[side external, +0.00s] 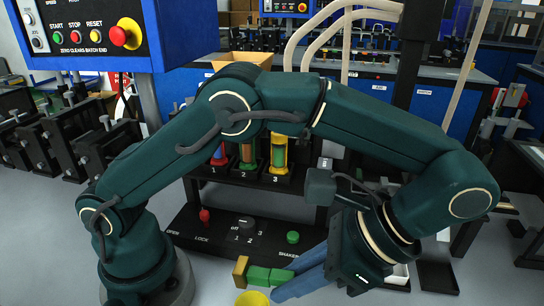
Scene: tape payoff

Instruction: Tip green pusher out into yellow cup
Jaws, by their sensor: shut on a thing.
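My gripper (284,282) has long blue fingers and reaches in from the right, low in the side external view. It is shut on the green pusher (257,275), a green blocky piece with an ochre block at its left end. The pusher lies roughly level, its ochre end pointing left. The yellow cup (252,298) shows just below the pusher at the bottom edge, with its lower part cut off. The pusher appears above or behind the cup's rim; I cannot tell the gap. What is inside the pusher or cup cannot be made out.
A black control base (222,235) with a red lever (204,216), a dial and a green button (292,237) stands behind. Numbered stations hold coloured tubes (279,152). A control panel (90,30) hangs at upper left. Grey floor is clear at left front.

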